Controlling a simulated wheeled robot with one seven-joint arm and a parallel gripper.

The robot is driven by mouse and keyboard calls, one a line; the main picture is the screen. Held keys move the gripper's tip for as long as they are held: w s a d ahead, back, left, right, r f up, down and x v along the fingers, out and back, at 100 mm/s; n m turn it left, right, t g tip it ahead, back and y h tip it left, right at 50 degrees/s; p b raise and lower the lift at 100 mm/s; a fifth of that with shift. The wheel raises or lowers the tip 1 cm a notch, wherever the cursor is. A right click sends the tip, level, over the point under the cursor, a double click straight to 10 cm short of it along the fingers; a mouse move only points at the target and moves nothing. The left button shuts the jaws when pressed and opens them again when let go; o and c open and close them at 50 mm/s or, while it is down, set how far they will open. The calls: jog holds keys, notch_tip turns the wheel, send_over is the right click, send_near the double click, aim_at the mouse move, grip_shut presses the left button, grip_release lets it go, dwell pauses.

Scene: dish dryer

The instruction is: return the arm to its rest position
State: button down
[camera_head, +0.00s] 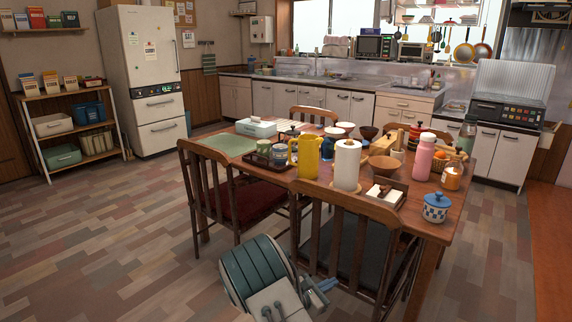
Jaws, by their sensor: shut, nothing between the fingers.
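My arm (262,277) shows at the bottom of the view, folded low, with a dark teal and pale grey casing. My gripper (327,285) is the small blue part at the arm's right side. It is shut and empty, in front of the near dark wooden chair (345,237). It is below the tabletop and apart from the things on it. Part of the arm is cut off by the bottom edge.
The wooden table (437,228) carries a yellow pitcher (305,156), a paper towel roll (347,165), a pink bottle (423,158) and a blue-white pot (436,207) near its front edge. Another chair (238,195) stands left. Floor at left (110,240) is clear.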

jog(key=s+d+r+m+g+y+p, duration=0.1)
jog(key=s+d+r+m+g+p, duration=0.25)
jog(key=s+r+m, duration=0.35)
jog(key=s+d+r+m+g+y+p, duration=0.2)
jog(key=s+r+g+p, duration=0.15)
jog(key=r, duration=0.65)
jog(key=s+d+r+m+g+y+p, duration=0.1)
jog(key=s+d+r+m+g+p, duration=0.2)
jog(key=s+r+m, duration=0.4)
jog(key=s+a+r+m+t+y+p, duration=0.1)
jog(key=s+a+r+m+y+p, duration=0.2)
jog(key=s+r+p, duration=0.4)
jog(key=s+a+r+m+t+y+p, duration=0.2)
jog(key=s+a+r+m+y+p, duration=0.2)
jog(key=r, duration=1.1)
jog(key=shift+s+y+p, duration=1.2)
jog(key=shift+s+p, duration=0.5)
jog(key=shift+s, duration=0.5)
